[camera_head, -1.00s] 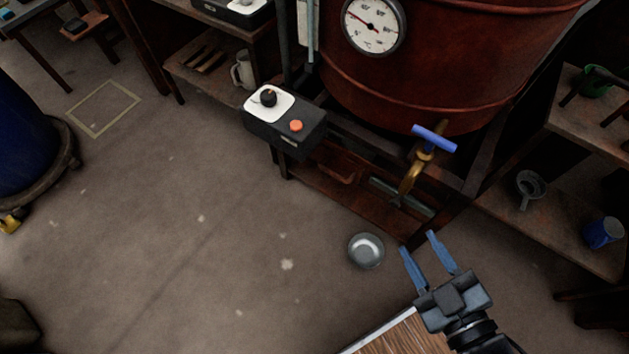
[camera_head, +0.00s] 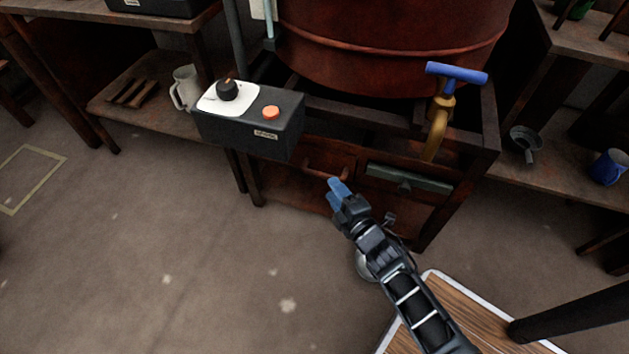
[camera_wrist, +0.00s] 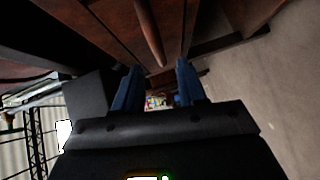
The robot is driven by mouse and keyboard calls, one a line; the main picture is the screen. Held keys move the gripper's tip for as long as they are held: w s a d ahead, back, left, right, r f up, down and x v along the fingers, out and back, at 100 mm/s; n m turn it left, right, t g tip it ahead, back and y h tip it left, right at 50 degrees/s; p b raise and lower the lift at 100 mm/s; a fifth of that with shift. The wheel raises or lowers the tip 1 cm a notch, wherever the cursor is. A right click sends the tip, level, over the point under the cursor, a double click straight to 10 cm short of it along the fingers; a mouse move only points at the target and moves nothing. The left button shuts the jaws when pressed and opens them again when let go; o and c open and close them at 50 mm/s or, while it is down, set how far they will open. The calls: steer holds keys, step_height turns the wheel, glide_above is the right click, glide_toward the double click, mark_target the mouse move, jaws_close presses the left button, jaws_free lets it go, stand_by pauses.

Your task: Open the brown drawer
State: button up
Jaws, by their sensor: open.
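The brown drawer (camera_head: 285,182) is in the frame under the red-brown vat, left of a grey-green drawer (camera_head: 409,178). Its front looks closed or nearly so. Its brown bar handle (camera_head: 326,173) shows just above my gripper (camera_head: 338,186), which is in front of the drawer. In the wrist view the handle (camera_wrist: 149,32) runs down towards the gap between the two blue fingers of my gripper (camera_wrist: 158,70). The fingers are apart and hold nothing. Whether they touch the handle cannot be told.
A control box (camera_head: 248,125) with a black knob and orange button juts out above left of the drawer. A brass tap (camera_head: 437,120) with a blue handle hangs at the right. The floor at left is clear.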

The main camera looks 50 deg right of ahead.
mark_target(323, 174)
steer(key=b+x, duration=0.1)
steer(key=x, duration=0.6)
steer(key=shift+b, duration=0.35)
jaws_close()
